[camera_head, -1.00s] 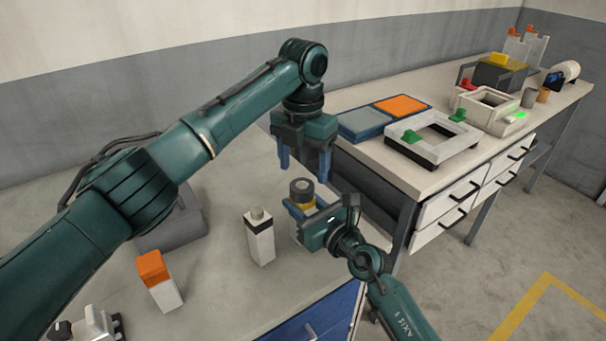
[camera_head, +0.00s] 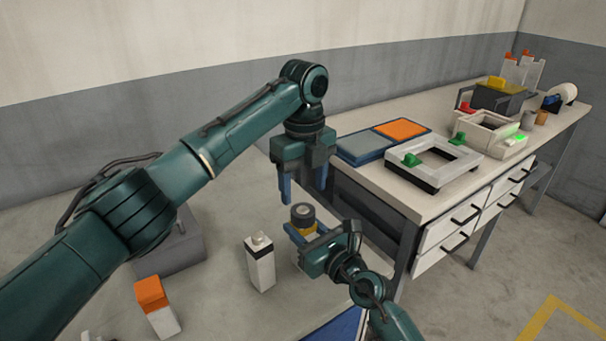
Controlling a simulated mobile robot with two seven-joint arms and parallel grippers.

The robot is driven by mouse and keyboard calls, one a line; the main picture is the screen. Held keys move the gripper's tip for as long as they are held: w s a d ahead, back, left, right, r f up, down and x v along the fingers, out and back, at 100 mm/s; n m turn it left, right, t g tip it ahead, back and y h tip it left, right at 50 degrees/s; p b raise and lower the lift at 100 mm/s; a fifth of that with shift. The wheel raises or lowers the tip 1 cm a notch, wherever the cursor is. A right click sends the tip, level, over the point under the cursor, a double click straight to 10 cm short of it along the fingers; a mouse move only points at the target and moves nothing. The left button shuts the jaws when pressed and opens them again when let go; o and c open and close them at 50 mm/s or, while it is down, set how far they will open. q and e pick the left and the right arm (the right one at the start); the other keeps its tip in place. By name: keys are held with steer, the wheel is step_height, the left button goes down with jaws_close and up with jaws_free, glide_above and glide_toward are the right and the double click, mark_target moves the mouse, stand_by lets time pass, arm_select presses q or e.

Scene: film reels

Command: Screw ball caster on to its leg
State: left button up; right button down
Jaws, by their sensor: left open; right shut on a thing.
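A dark grey round piece with a pale centre, which looks like the ball caster (camera_head: 302,215), sits upright over a yellow band on a white body that looks like its leg (camera_head: 299,259). My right gripper (camera_head: 300,234) is shut around this stack from the right, at the yellow band. The gripper hides part of the body. My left gripper (camera_head: 304,184) points straight down above the dark piece, with its blue fingers apart and empty. I cannot tell whether the dark piece is fully seated.
A white block with a black band (camera_head: 260,264) stands left of the held stack. An orange-topped white block (camera_head: 158,306) and a grey box (camera_head: 172,250) are further left. The other bench (camera_head: 398,192) holds an orange-and-grey tray (camera_head: 362,146) and a white frame (camera_head: 434,164).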

mark_target(303, 210)
arm_select(q)
steer(key=n, duration=0.6)
steer(key=shift+r+n, duration=0.25)
steer(key=shift+n, duration=0.15)
steer(key=n, duration=0.4)
steer(key=shift+r, duration=0.1)
steer(key=n, duration=0.4)
steer(key=shift+r, duration=0.15)
steer(key=n, duration=0.4)
steer(key=shift+a+r+n, duration=0.1)
steer(key=shift+r+n, duration=0.05)
steer(key=shift+n, duration=0.15)
steer(key=n, duration=0.4)
steer(key=shift+s+r, duration=0.1)
steer(key=shift+r, duration=0.05)
steer(key=n, duration=0.3)
steer(key=shift+r+n, duration=0.1)
steer(key=shift+n, duration=0.3)
steer(key=n, duration=0.4)
steer(key=shift+r, duration=0.15)
steer(key=shift+f, duration=4.05)
